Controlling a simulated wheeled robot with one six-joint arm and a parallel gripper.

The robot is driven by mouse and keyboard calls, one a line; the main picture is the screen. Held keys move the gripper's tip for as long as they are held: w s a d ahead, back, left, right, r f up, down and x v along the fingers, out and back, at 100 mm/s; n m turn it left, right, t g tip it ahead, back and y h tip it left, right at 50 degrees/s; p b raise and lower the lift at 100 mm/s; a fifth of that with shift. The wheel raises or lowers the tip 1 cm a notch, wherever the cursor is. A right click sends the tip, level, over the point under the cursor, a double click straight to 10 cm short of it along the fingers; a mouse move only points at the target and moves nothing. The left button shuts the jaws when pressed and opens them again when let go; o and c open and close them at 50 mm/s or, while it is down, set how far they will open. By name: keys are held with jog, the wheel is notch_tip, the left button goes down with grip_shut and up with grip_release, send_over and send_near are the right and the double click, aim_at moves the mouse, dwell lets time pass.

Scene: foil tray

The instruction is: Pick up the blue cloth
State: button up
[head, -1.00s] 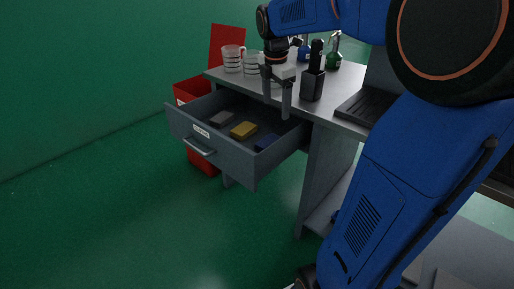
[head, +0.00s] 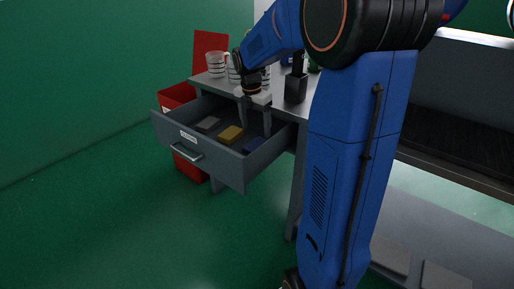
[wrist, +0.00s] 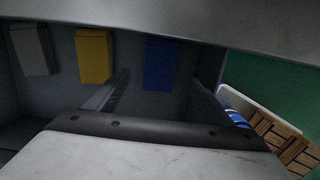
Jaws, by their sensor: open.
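The blue cloth (head: 255,144) lies folded in the open drawer (head: 205,152), at its right end. It also shows in the wrist view (wrist: 160,64), ahead of the gap between my fingers. My gripper (head: 255,128) is open and empty, with its fingers pointing down over the drawer. In the wrist view the fingers (wrist: 165,90) stand to either side of the cloth's line and are apart from it.
A yellow cloth (head: 231,134) and a grey cloth (head: 208,124) lie left of the blue one. The drawer walls are close around them. Measuring jugs (head: 216,65) and a dark block (head: 296,88) stand on the counter above.

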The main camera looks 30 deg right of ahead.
aim_at(257, 144)
jog(key=shift+w+d+f, duration=0.1)
jog(key=shift+d+f, duration=0.1)
jog(key=shift+f, duration=1.65)
jog(key=shift+w+d+f, duration=0.1)
jog(key=shift+d+f, duration=0.1)
jog(key=shift+f, duration=1.65)
jog(key=c, duration=1.2)
jog(key=shift+o, duration=0.2)
jog(key=shift+r, duration=0.15)
notch_tip(257, 144, up, 10)
